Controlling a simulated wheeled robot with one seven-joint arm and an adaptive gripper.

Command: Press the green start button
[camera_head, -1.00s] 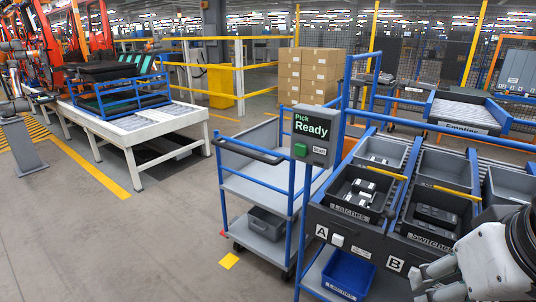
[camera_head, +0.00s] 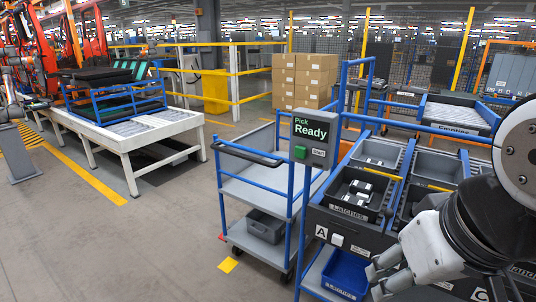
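The green start button (camera_head: 300,152) sits at the lower left of a grey panel (camera_head: 316,149) on a blue post. A small label reading "Start" is beside it, and the panel's screen (camera_head: 311,128) reads "Pick Ready". My gripper (camera_head: 372,282) is at the lower right, in front of the bin rack, below and to the right of the button and well apart from it. Its fingers point left. Small gaps show between the finger parts, but I cannot tell whether it is open or shut. Nothing hides the button.
A grey cart (camera_head: 262,187) with blue rails stands left of the panel. The latches bin (camera_head: 352,194) and a blue bin (camera_head: 345,274) are on the rack near my arm. A white conveyor table (camera_head: 134,141) stands at left. Open floor lies in front of the cart.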

